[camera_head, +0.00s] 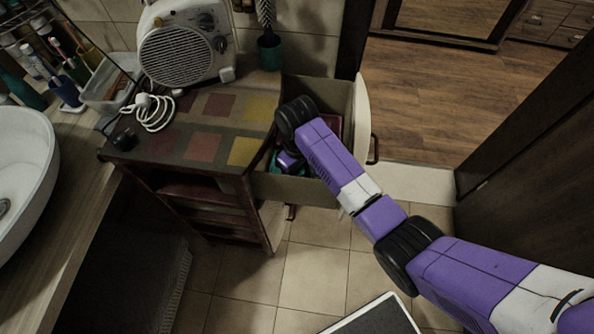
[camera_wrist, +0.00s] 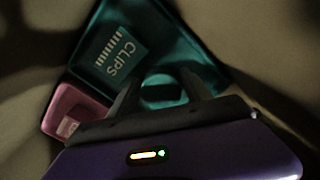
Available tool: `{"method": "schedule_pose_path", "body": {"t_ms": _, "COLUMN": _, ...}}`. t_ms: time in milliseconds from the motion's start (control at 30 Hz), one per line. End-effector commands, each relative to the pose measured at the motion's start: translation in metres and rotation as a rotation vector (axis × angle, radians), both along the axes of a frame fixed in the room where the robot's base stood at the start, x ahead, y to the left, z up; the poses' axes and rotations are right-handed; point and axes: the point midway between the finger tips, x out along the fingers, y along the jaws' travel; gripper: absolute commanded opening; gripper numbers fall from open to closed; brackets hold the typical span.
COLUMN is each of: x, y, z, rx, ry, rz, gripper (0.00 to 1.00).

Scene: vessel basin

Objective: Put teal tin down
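The teal tin (camera_wrist: 165,40) shows in the wrist view, with a label reading "CLIPS" on a lighter teal patch. My gripper (camera_wrist: 162,88) has a finger on each side of a teal part with a dark oval, and the fingers appear to press on it. In the head view my gripper (camera_head: 290,160) reaches down inside the open drawer (camera_head: 300,190). Only a little teal shows there beside it. The tin's underside is hidden, so I cannot tell whether it touches the drawer floor.
A pink box (camera_wrist: 75,108) lies close to the tin at the left in the wrist view. The drawer walls stand close around my gripper. The cabinet top (camera_head: 205,130) holds a white fan heater (camera_head: 180,50), a cable and a teal cup (camera_head: 270,52).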

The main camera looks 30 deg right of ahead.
Motion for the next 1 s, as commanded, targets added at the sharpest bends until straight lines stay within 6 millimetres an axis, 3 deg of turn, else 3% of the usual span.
{"method": "schedule_pose_path", "body": {"t_ms": 467, "x": 0.0, "y": 0.0, "z": 0.007, "rx": 0.0, "ry": -0.001, "rz": 0.0, "gripper": 0.69}}
{"method": "schedule_pose_path", "body": {"t_ms": 1000, "x": 0.001, "y": 0.0, "z": 0.106, "rx": 0.0, "ry": -0.002, "rz": 0.001, "gripper": 0.69}}
